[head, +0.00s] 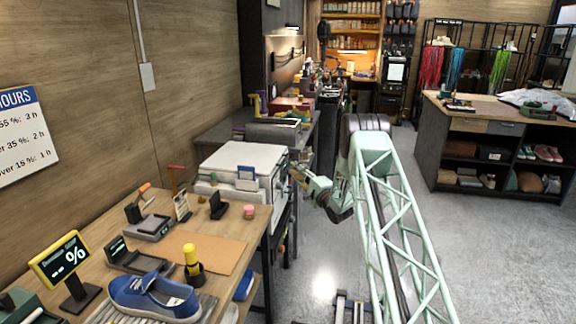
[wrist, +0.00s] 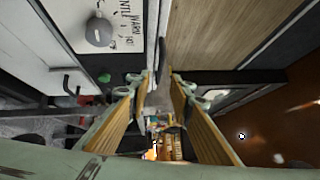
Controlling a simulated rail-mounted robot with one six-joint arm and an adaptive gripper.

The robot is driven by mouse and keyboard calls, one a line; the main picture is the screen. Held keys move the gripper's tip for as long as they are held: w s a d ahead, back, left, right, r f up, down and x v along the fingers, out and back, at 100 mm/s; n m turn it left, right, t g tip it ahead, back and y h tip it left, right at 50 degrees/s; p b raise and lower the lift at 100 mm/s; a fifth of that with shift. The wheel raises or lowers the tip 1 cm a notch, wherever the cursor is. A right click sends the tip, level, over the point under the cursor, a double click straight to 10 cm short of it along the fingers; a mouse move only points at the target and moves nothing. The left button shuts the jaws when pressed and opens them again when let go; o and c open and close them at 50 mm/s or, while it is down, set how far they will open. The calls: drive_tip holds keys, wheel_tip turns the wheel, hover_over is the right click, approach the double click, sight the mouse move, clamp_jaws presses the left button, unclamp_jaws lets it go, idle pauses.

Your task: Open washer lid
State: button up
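The washer (head: 232,162) is the white box beyond the table's far end in the head view. Its white lid looks flat and closed. In the wrist view a white panel with a grey knob (wrist: 98,32), printed lettering and a dark bar handle (wrist: 68,82) shows at upper left; I take it to be the washer. My gripper (head: 299,174) is beside the washer's right side. In the wrist view my gripper (wrist: 162,84) has its two padded fingers apart with nothing between them. I cannot tell whether a finger touches the washer.
A wooden table (head: 240,222) at left holds a blue sneaker (head: 154,297), a yellow-topped bottle (head: 192,263) and a small price display (head: 65,257). A dark workbench (head: 217,133) stands behind the washer. Grey floor (head: 330,255) is open at right, before a shelf counter (head: 500,145).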

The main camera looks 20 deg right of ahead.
drive_tip(key=w+b, duration=0.1)
drive_tip(key=w, duration=0.6)
drive_tip(key=shift+a+r, duration=0.45)
drive_tip(key=shift+c, duration=0.3)
clamp_jaws()
